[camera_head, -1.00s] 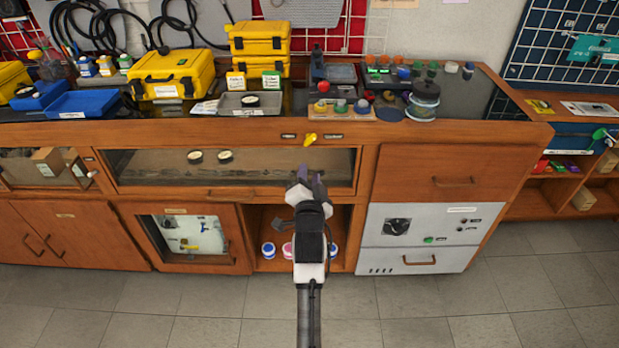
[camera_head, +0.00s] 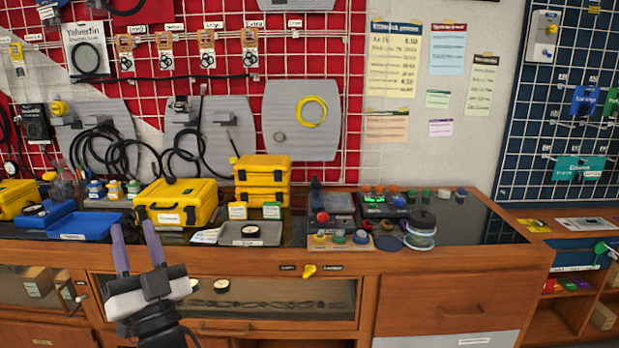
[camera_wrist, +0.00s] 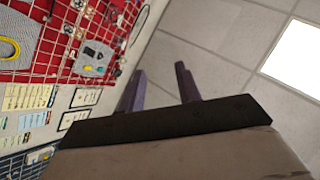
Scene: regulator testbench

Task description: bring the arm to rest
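My gripper (camera_head: 136,250) is at the lower left in the head view, raised in front of the wooden bench (camera_head: 440,262). Its two purple fingers point up and stand apart with nothing between them. In the wrist view my gripper (camera_wrist: 160,88) also shows spread, empty fingers. That view is tilted, with ceiling tiles (camera_wrist: 220,40) and the wall beyond the fingers. The fingers look clear of the bench and its objects.
Yellow cases (camera_head: 177,203), blue trays (camera_head: 88,227) and a grey tray (camera_head: 250,234) stand on the bench. A glass-fronted compartment (camera_head: 270,293) lies below the bench top. A red pegboard (camera_head: 235,60) with hanging hoses is behind. A side shelf (camera_head: 570,282) is at right.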

